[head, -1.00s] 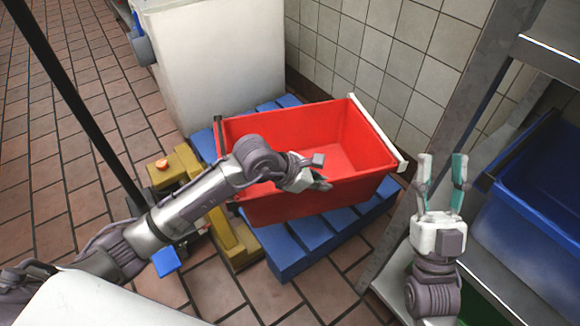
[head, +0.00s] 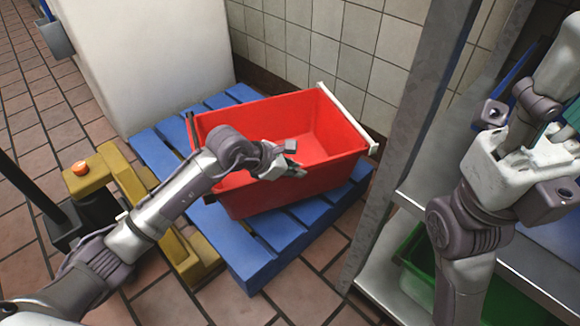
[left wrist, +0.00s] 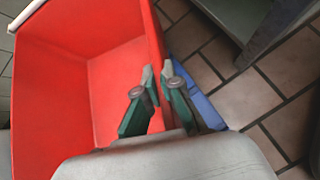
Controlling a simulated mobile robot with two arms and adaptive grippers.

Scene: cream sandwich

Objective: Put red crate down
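The red crate (head: 285,190) is over the blue pallet (head: 262,262), turned slightly against its slats. Whether its underside rests fully on the slats is hidden. My left gripper (head: 290,160) is at the crate's near wall. In the left wrist view, the fingers (left wrist: 157,73) close in on the red crate's wall (left wrist: 100,85), one inside and one outside, with the wall between their tips. My right gripper (head: 565,132) is at the right edge, away from the crate, its fingers partly hidden and cut off.
The pallet lies on the forks of a yellow pallet truck (head: 128,172). A white block-like container (head: 150,60) stands behind it, by the tiled wall. A metal shelf rack (head: 395,165) stands close on the right, with a green crate (head: 425,265) low down.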

